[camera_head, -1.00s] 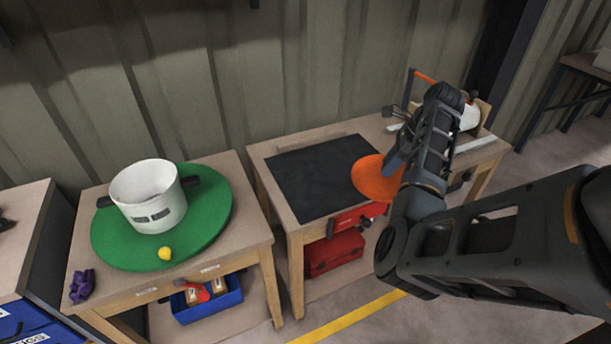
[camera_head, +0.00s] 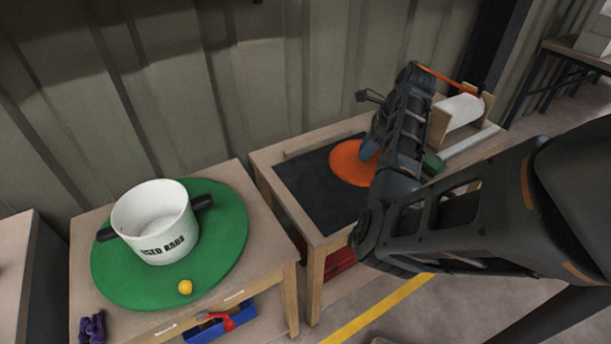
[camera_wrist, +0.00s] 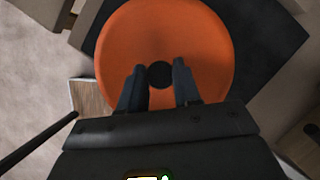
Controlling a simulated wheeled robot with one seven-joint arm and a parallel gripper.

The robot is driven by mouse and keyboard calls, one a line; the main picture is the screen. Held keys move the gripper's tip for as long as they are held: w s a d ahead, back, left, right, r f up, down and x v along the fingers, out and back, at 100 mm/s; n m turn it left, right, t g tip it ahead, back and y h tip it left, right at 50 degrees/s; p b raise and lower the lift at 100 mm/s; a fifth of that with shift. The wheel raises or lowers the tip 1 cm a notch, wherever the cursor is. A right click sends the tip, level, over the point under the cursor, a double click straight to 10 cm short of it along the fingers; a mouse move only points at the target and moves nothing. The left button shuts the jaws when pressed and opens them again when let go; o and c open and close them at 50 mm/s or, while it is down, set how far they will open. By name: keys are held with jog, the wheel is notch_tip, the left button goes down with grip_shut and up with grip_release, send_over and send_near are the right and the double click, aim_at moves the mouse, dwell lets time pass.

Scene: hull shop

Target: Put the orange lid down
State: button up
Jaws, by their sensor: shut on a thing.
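The orange lid (camera_head: 349,163) is a round disc over the right part of the black mat (camera_head: 318,194) on the right-hand bench. In the wrist view the lid (camera_wrist: 190,45) fills the upper middle, with a dark round knob (camera_wrist: 160,74) at its centre. My gripper (camera_wrist: 159,78) is shut on this knob, one finger on each side. In the head view my gripper (camera_head: 369,150) is partly hidden by my own arm. I cannot tell whether the lid touches the mat or hangs just above it.
A white roll (camera_head: 459,112) stands right of my arm. The mat's left part is clear.

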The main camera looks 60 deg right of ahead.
jog(key=w+f, duration=0.2)
jog(key=w, duration=0.2)
jog(key=w+a+f, duration=0.1)
jog(key=w+f, duration=0.1)
jog(key=w, duration=0.2)
jog(key=w+a+f, duration=0.1)
jog(key=w+f, duration=0.1)
jog(key=w, duration=0.1)
jog(key=shift+w+f, duration=0.4)
jog(key=shift+f, duration=2.05)
jog(key=shift+f, duration=0.15)
jog(key=o, duration=1.1)
jog(key=shift+c, duration=0.2)
jog(key=shift+p, duration=0.3)
